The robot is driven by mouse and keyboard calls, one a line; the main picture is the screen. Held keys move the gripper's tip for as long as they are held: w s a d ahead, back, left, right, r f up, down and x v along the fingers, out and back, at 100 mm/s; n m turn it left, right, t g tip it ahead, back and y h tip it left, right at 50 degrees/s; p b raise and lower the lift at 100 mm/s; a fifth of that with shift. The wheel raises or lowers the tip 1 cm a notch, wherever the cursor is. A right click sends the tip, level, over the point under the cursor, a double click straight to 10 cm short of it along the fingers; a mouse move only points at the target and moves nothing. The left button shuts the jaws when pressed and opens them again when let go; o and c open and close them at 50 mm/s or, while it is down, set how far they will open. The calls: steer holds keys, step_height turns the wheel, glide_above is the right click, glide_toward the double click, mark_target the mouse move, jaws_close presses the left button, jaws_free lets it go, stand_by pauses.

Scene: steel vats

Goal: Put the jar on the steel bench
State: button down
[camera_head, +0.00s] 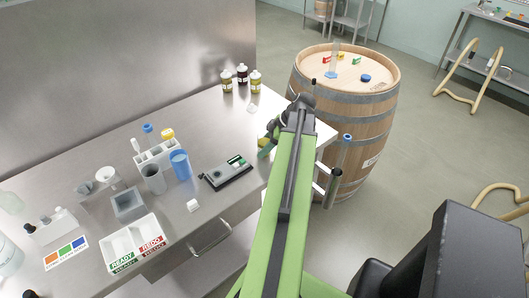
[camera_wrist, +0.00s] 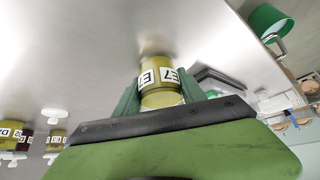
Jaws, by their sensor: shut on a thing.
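My gripper (camera_wrist: 161,98) is shut on a jar (camera_wrist: 160,72) with yellow-olive contents and a white label reading E7. Its green fingers are on both sides of the jar. The steel bench (camera_head: 225,130) fills the left and middle of the head view, and its bare top shows in the wrist view (camera_wrist: 70,55). In the head view my gripper (camera_head: 266,147) is over the right part of the bench, left of my green arm, which hides most of the jar. I cannot tell whether the jar touches the bench top.
Several dark-capped bottles (camera_head: 241,75) stand at the bench's back. A grey device (camera_head: 228,173) lies left of my gripper. A rack (camera_head: 155,155), a blue cup (camera_head: 180,164) and a READY/REDO tray (camera_head: 133,240) stand further left. A wooden barrel (camera_head: 350,110) stands beyond the bench's right end.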

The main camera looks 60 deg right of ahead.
steer(key=shift+f, duration=0.2)
steer(key=c, duration=0.7)
jaws_free()
steer(key=shift+o, duration=0.2)
steer(key=shift+r, duration=0.1)
steer(key=p+v, duration=1)
steer(key=v, duration=0.2)
steer(key=shift+p, duration=0.3)
steer(key=shift+r, duration=0.1)
